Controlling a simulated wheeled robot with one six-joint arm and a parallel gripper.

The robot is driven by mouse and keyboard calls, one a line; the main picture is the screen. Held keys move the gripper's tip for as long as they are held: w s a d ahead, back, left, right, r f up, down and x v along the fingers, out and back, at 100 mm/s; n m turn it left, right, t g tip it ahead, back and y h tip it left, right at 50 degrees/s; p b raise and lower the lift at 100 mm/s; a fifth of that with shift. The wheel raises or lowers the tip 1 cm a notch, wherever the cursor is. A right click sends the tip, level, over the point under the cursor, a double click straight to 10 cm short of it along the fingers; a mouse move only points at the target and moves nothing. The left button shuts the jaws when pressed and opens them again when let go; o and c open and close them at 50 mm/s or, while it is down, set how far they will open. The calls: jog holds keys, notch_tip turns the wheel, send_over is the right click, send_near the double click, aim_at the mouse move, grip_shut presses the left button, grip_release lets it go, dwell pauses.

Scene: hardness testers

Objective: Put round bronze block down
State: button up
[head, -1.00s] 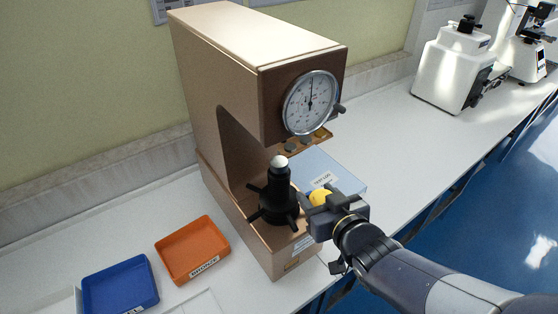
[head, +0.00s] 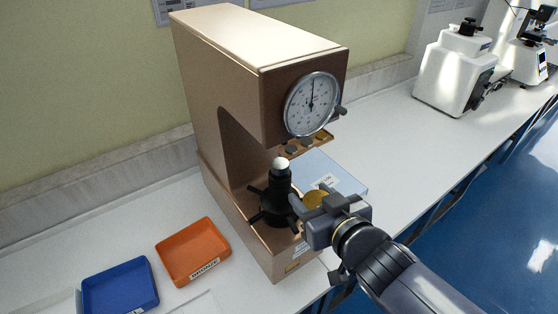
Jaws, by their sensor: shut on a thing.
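The round bronze block (head: 316,199) shows as a small golden disc at my gripper (head: 308,212). My gripper is shut on it, just right of the black handwheel of the hardness tester (head: 275,205). The block is partly hidden by the fingers. It appears to be over the near edge of the light blue tray behind the tester's right side; I cannot tell whether it touches anything below. The orange tray (head: 192,252) labelled BRONZE lies on the bench left of the tester and looks empty.
The tall brown tester body (head: 225,90) with its dial stands close to my gripper. A blue tray (head: 120,288) is at the lower left. A light blue tray (head: 335,174) lies right of the tester. White machines (head: 455,70) stand far right.

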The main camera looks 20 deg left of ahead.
aim_at(277, 159)
jog(key=w+a, duration=0.3)
jog(key=w, duration=0.1)
jog(key=w+a, duration=0.3)
jog(key=w, duration=0.1)
jog(key=w+a, duration=0.3)
jog(key=w, duration=0.1)
jog(key=shift+a, duration=0.3)
jog(key=shift+w+a, duration=0.6)
jog(key=shift+w, duration=0.2)
notch_tip(277, 159, down, 2)
jog(key=shift+f, duration=0.6)
jog(key=shift+s+d, duration=0.1)
jog(key=shift+f, duration=0.25)
jog(key=o, duration=1.2)
jog(key=shift+r, duration=0.1)
